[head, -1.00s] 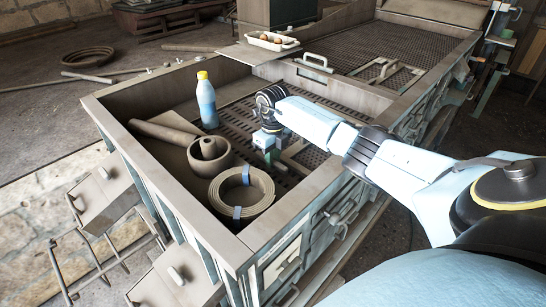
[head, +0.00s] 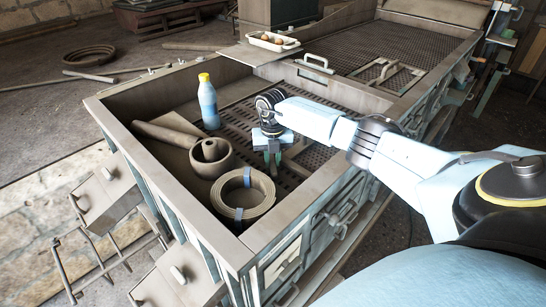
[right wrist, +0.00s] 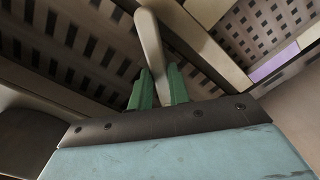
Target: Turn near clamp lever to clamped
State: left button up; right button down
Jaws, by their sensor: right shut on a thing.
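The near clamp lever (right wrist: 150,42) shows in the right wrist view as a pale beige handle running up from between the green fingers. My right gripper (right wrist: 158,88) is shut on it. In the head view my right gripper (head: 272,157) points down into the near tray (head: 160,150), over its slotted floor. The lever is mostly hidden there behind the gripper and wrist, so its angle is hard to tell. My left gripper is not in view.
Left of my gripper stand a blue bottle with a yellow cap (head: 208,103), a hollow round part (head: 211,158) and a coiled belt with blue bands (head: 243,194). A white tray of eggs (head: 273,41) sits behind. The tray's raised walls surround the work area.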

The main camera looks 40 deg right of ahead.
aim_at(271, 162)
jog(key=m+p, duration=0.1)
jog(key=m, duration=0.1)
jog(key=m+p, duration=0.1)
jog(key=m, duration=0.2)
jog(key=shift+w+a+r+m, duration=0.1)
jog(key=shift+r+m, duration=0.05)
jog(key=shift+m, duration=0.15)
jog(key=shift+w+m+p, duration=0.15)
jog(key=shift+m+p, duration=0.6)
jog(key=shift+m, duration=1.35)
jog(key=c, duration=1.3)
grip_release()
notch_tip(271, 162, up, 13)
jog(key=shift+r+b, duration=0.1)
jog(key=shift+b, duration=0.45)
